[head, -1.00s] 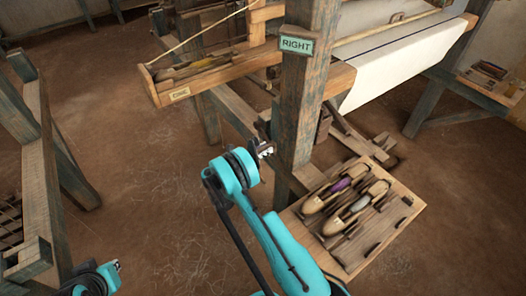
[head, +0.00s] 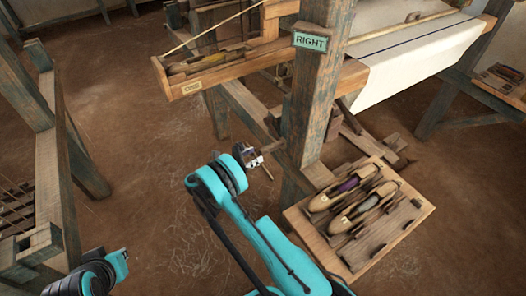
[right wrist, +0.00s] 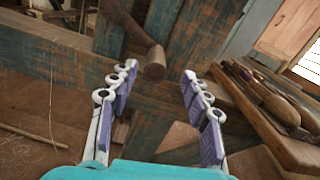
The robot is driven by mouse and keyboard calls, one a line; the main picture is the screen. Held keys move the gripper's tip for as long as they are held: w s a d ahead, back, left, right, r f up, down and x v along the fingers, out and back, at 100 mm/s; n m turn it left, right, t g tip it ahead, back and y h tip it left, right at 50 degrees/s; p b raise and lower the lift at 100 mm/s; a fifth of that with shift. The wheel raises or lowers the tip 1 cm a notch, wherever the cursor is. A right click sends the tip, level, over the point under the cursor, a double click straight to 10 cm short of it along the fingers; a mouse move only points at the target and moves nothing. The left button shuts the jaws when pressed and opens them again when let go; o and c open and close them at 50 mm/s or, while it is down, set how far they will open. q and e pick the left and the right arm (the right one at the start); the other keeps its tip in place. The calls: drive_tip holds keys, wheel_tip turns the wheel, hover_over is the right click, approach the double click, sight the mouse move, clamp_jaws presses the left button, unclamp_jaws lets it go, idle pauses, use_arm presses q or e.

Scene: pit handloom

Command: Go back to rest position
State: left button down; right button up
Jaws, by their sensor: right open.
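My right gripper (head: 252,158) is open and empty in the head view, in front of and left of the blue-worn wooden post with the RIGHT sign (head: 310,42). In the right wrist view its two fingers (right wrist: 158,105) stand wide apart. A rounded wooden peg end (right wrist: 154,62) appears between and beyond them; I cannot tell its distance. My left arm (head: 95,272) shows only in part at the lower left of the head view. Its gripper fingers are not visible.
A wooden tray (head: 352,262) with shuttles (head: 335,195) stands right of my right arm. White cloth (head: 420,65) lies at the upper right. A timber frame (head: 48,150) stands left. Earth floor between is open.

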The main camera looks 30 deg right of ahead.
drive_tip(key=shift+a, duration=0.9)
drive_tip(key=shift+r, duration=0.1)
drive_tip(key=s+d+r+m+t+y, duration=0.15)
drive_tip(key=r+m+y, duration=0.25)
drive_tip(key=r, duration=0.4)
drive_tip(key=s+r+m+t+y, duration=0.1)
drive_tip(key=s+r+m+y, duration=0.2)
drive_tip(key=r+y, duration=0.35)
drive_tip(key=s+a+r+m+t+y, duration=0.1)
drive_tip(key=s+a+m, duration=0.4)
drive_tip(key=s, duration=0.6)
drive_tip(key=s+a+r+m+t+y, duration=0.2)
drive_tip(key=s+a+m+y, duration=0.4)
drive_tip(key=s, duration=0.5)
drive_tip(key=m, duration=0.2)
drive_tip(key=shift+a+r+m, duration=0.25)
drive_tip(key=shift+r+m, duration=0.05)
drive_tip(key=shift+r, duration=0.05)
drive_tip(key=shift+t+y, duration=0.25)
